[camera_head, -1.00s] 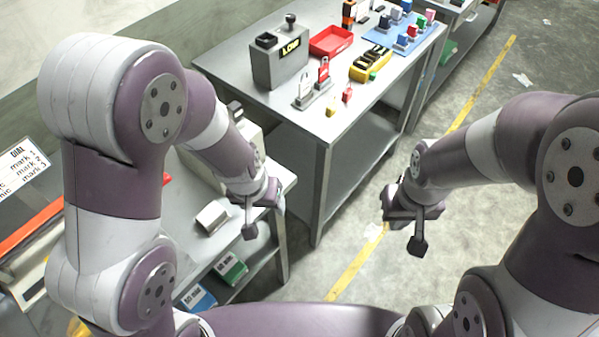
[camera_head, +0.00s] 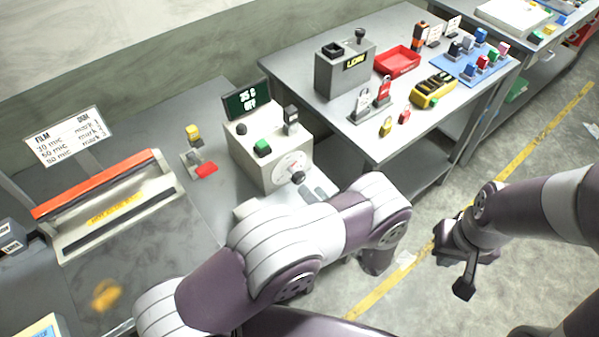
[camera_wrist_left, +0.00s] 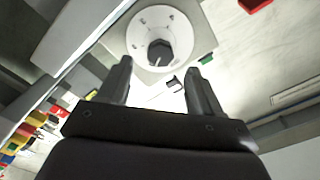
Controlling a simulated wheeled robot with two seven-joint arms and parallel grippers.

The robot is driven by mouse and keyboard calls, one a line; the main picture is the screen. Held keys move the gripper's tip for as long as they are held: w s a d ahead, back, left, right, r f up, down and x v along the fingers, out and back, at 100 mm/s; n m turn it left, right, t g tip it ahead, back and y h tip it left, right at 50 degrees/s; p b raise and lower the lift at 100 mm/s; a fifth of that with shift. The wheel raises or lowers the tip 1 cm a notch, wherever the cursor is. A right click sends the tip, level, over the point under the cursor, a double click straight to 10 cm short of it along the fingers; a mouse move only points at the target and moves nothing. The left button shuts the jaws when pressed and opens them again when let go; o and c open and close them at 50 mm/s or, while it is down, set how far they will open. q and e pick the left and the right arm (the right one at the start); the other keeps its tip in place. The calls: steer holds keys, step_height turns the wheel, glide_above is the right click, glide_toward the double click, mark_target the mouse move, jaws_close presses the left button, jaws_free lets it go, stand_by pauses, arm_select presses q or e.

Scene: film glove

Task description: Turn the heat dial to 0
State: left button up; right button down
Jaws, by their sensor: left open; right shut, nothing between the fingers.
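The heat dial (camera_head: 297,177) is a dark knob on a pale round face, on the front of a light grey control box (camera_head: 262,148). A small display (camera_head: 247,99) stands on top of the box. In the left wrist view the knob (camera_wrist_left: 160,53) is ahead of my left gripper (camera_wrist_left: 160,88), above the gap between its spread fingers. The fingers are open and appear clear of the knob. The dial's marks are too small to read. In the head view my left arm hides most of this gripper. My right gripper (camera_head: 464,289) is shut and empty over the floor.
A sealer with a red bar (camera_head: 97,184) stands left of the box, with a marked sign (camera_head: 65,136) behind. A green button (camera_head: 262,147) and dark switches top the box. A second table (camera_head: 375,135) at right holds padlocks, a red tray and a yellow item.

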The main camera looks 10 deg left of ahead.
mark_target(301, 180)
arm_select(q)
steer(key=p+x, duration=0.1)
steer(key=x, duration=0.4)
steer(key=shift+w+a+r+p, duration=0.1)
steer(key=shift+w+a+p, duration=0.05)
steer(key=shift+a+p, duration=0.15)
steer(key=shift+w+a, duration=0.35)
steer(key=shift+w, duration=0.05)
steer(key=c, duration=1.1)
steer(key=shift+o, duration=0.2)
arm_select(e)
step_height(301, 180, up, 2)
steer(key=shift+r, duration=0.2)
steer(key=shift+f, duration=0.2)
